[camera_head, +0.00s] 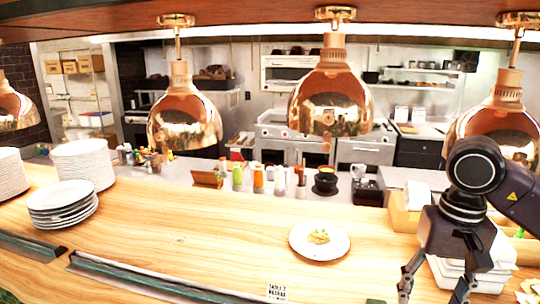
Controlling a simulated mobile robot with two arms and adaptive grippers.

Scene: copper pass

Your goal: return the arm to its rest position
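My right arm comes in from the right edge, and its gripper (432,292) points down at the lower right, over the wooden counter (200,240). Its two fingers are spread apart, and I see nothing held between them. The fingertips are close to the bottom edge of the picture. Stacked white containers (505,250) are partly hidden behind this gripper. A white plate (300,246) with a small portion of yellowish food (319,236) lies on the counter to the left of the gripper, apart from it. My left gripper is not in view.
Plate stacks (83,163) stand at the left, with a lower stack (62,205) in front. Copper lamps (331,100) hang over the counter. Bottles (258,179) line its back. A small printed card (277,292) stands at the front. The counter's middle is clear.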

